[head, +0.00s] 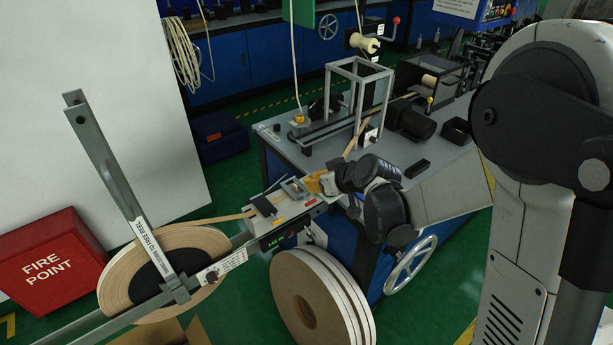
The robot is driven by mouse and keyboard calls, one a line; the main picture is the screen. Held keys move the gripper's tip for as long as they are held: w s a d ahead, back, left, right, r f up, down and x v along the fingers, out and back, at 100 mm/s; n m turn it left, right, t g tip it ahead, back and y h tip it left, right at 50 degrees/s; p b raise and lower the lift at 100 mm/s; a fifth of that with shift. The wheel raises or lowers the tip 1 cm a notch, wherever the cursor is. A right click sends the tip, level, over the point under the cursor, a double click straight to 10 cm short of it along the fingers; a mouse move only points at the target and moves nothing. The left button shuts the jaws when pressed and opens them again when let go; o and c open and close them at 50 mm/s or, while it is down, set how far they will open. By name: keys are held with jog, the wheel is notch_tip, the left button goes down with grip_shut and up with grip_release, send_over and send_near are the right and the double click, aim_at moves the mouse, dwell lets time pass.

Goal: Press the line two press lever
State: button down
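My gripper (322,184) is at the near left corner of the workbench, low over a small splice unit (284,211) with red and orange marks. Yellow-orange and white parts show at its tip, and I cannot tell whether they are fingers or something held. The finger opening is hidden by the wrist. Pale tape from a large reel (190,266) runs to the unit. A grey hinged piece (293,188) lies beside the gripper tip. I cannot make out which part is the line two press lever; labels are too small to read.
A steel frame (357,100) and dark boxes stand on the workbench (440,165). A tall grey post (120,180) rises by the reel. Large discs (310,300) lean below the bench. A red fire point box (50,262) stands left. Green floor shows between.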

aim_at(314, 201)
jog(key=shift+s+d+f+b, duration=0.2)
jog(key=shift+s+f+b, duration=0.1)
jog(key=shift+f+b, duration=0.65)
jog(key=shift+s+d+f+b, duration=0.3)
jog(key=shift+f+b, duration=0.3)
jog(key=shift+f, duration=0.5)
jog(key=shift+s+d+f+b, duration=0.15)
jog(key=shift+s+f+b, duration=0.2)
jog(key=shift+f+b, duration=0.6)
jog(key=shift+f, duration=0.1)
